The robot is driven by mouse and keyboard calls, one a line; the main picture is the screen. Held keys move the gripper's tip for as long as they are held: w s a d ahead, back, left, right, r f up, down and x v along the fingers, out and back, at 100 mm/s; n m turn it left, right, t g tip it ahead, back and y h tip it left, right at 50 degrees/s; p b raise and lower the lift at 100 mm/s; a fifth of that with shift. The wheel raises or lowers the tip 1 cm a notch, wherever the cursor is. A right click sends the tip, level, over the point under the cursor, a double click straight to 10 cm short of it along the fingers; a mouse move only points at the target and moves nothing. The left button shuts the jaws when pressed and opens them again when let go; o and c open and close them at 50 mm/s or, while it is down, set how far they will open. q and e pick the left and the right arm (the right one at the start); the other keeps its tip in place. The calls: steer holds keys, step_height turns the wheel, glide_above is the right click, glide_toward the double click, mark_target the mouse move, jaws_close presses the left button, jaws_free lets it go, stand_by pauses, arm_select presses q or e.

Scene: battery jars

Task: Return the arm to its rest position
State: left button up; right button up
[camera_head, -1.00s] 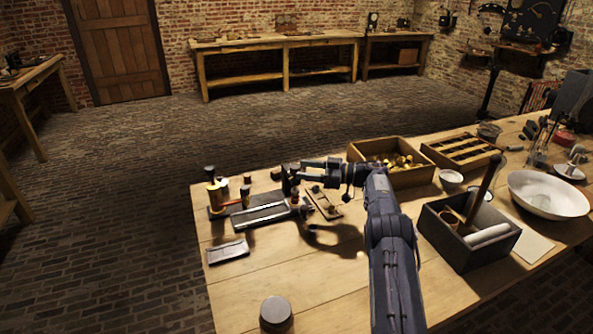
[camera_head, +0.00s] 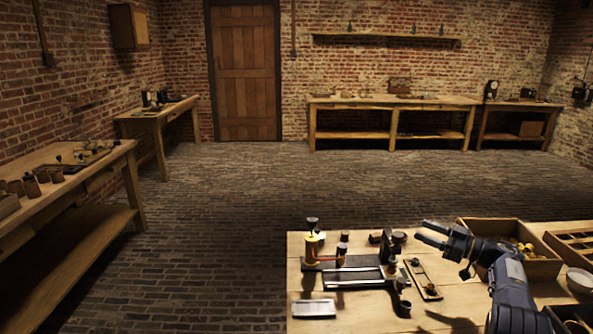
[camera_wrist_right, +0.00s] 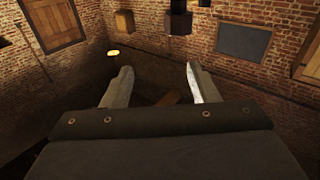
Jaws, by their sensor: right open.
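My right arm (camera_head: 510,290) comes in from the lower right in the head view. Its right gripper (camera_head: 427,234) is raised above the back part of the workbench (camera_head: 345,245), pointing left, near a wooden box of brass parts. The right gripper also shows in the right wrist view (camera_wrist_right: 158,88), with its two fingers apart and nothing between them. That view looks out at brick walls and the dark floor, not at the bench top. My left gripper is not in view.
A metal-and-wood apparatus (camera_head: 350,275) stands on the bench left of my arm, with a small tray (camera_head: 424,281) beside it. The wooden box (camera_head: 545,267) stands behind my arm. A white bowl (camera_head: 580,280) is at the right edge. Open brick floor (camera_head: 230,220) lies left of the bench.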

steer(key=d+r+m+t+h, duration=0.3)
steer(key=d+r+t+h, duration=0.1)
steer(key=r, duration=0.5)
steer(key=d+r+m+t+h, duration=0.3)
steer(key=r+t+h, duration=0.1)
steer(key=r, duration=0.4)
steer(key=s+d+r+m+g+h+p, duration=0.25)
steer(key=s+r+m+h, duration=0.35)
steer(key=s+m+h, duration=0.55)
steer(key=s+a+f+n+g+y, duration=0.2)
steer(key=s+a+f+g+y, duration=0.1)
steer(key=s+a+f, duration=0.4)
steer(key=s+a+f+n+g+y+p, duration=0.1)
steer(key=s+a+f+g, duration=0.4)
steer(key=s+a, duration=0.9)
steer(key=s+a+f+n+g+y, duration=0.3)
steer(key=s+a+f, duration=0.6)
steer(key=s, duration=0.5)
steer(key=shift+s+a+g+y, duration=0.15)
steer(key=shift+a+g+y, duration=0.5)
steer(key=shift+a+y, duration=0.55)
